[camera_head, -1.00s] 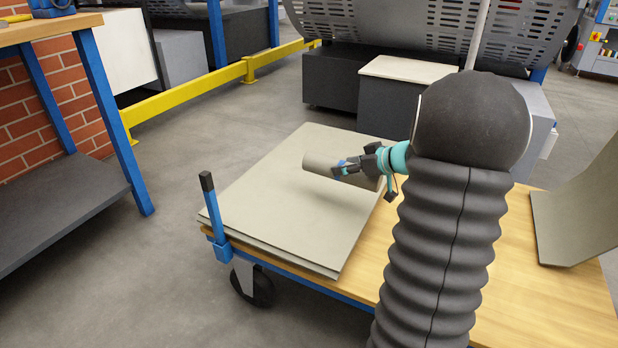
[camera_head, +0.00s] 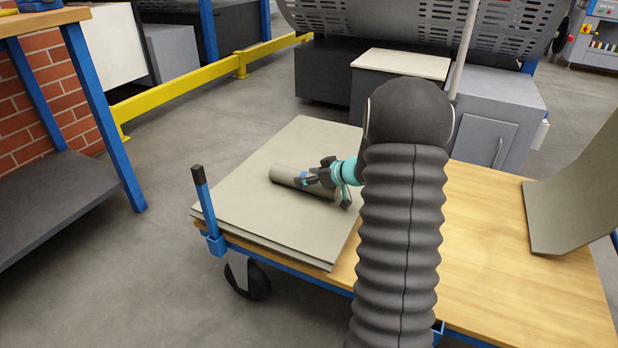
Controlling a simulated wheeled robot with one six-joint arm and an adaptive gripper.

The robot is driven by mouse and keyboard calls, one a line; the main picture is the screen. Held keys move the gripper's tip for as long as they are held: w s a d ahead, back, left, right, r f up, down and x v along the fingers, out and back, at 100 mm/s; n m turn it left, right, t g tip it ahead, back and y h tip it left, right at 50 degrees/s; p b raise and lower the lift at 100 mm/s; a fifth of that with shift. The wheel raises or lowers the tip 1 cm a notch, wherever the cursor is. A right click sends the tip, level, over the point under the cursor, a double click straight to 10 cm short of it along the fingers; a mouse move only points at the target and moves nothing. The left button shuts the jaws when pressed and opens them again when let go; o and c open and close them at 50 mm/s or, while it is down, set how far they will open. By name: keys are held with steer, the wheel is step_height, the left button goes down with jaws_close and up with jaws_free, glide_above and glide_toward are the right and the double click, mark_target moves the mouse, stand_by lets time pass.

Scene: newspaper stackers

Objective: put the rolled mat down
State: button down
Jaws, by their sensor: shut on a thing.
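The rolled mat (camera_head: 288,175) is a grey-beige cylinder lying across a stack of flat grey mats (camera_head: 270,222). It is at or just above the top of the stack; I cannot tell whether it touches. My gripper (camera_head: 304,180) is shut on the rolled mat near its middle, coming in from the right. The right end of the roll is partly hidden by the gripper. The stack rests on the left part of a wooden cart (camera_head: 480,245).
A blue post with a black top (camera_head: 203,195) rises at the cart's left corner. A curved grey sheet (camera_head: 565,205) stands on the cart's right side. A blue-legged workbench (camera_head: 100,110) is at left. A yellow rail (camera_head: 180,95) and grey cabinets (camera_head: 495,120) are behind.

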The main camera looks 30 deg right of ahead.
stand_by(0.3)
steer(key=shift+c, duration=1.3)
jaws_free()
steer(key=shift+f, duration=0.1)
steer(key=v, duration=1.2)
steer(key=s+a+r+g, duration=0.3)
steer(key=s+a, duration=0.3)
steer(key=a, duration=0.4)
steer(key=s+a+r+g, duration=0.2)
steer(key=s+a+r, duration=0.25)
steer(key=a, duration=0.65)
steer(key=s+a+m+h, duration=0.1)
steer(key=s+m+h, duration=0.1)
steer(key=s, duration=0.6)
steer(key=s+a+r+m+h, duration=0.1)
steer(key=s+a+m+h, duration=0.1)
steer(key=s, duration=0.7)
steer(key=shift+s+a+h, duration=0.2)
steer(key=shift+a+h, duration=0.05)
steer(key=shift+h, duration=0.45)
